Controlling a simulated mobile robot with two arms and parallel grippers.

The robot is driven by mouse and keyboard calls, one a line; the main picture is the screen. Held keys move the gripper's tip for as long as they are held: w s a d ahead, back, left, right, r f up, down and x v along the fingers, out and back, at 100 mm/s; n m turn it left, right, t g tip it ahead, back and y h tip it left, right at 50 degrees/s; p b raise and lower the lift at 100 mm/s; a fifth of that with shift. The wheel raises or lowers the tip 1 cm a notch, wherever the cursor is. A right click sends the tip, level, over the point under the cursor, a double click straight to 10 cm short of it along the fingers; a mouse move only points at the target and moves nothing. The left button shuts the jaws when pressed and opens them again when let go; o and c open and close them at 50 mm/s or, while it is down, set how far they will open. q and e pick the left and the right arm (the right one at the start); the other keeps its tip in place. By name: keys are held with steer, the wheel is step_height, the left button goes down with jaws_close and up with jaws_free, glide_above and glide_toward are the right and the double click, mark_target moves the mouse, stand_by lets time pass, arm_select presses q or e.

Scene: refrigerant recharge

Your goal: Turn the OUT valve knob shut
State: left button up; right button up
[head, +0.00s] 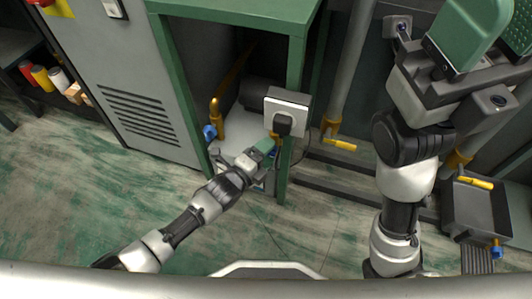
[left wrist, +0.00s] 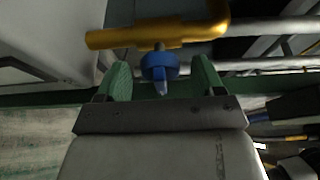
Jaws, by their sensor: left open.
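A blue valve knob (left wrist: 160,68) hangs under a brass pipe (left wrist: 150,35) in the left wrist view. It lies between the two green fingers of my left gripper (left wrist: 160,82), which is open with a gap on both sides of the knob. In the head view, my left gripper (head: 268,146) reaches to the cabinet front, just below a white box with a black plug (head: 284,122). There it hides the knob. Another blue knob (head: 209,132) sits on a brass pipe to the left. I cannot read any OUT label. My right gripper (head: 503,38) is raised at the upper right, its green fingers apart, partly cut off.
The green cabinet frame (head: 296,90) stands close to my left gripper. Yellow-handled valves (head: 340,145) are on pipes to the right. A grey open bin (head: 478,210) stands at far right. The floor (head: 90,195) at left is clear.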

arm_select(q)
steer(key=c, duration=0.9)
steer(key=shift+f+n+t, duration=0.15)
steer(key=shift+n+t, duration=0.25)
steer(key=shift+n, duration=0.6)
steer(key=n+t+b, duration=0.1)
steer(key=n, duration=0.3)
steer(key=shift+h, duration=0.3)
steer(key=o, duration=0.9)
steer(key=shift+m, duration=0.3)
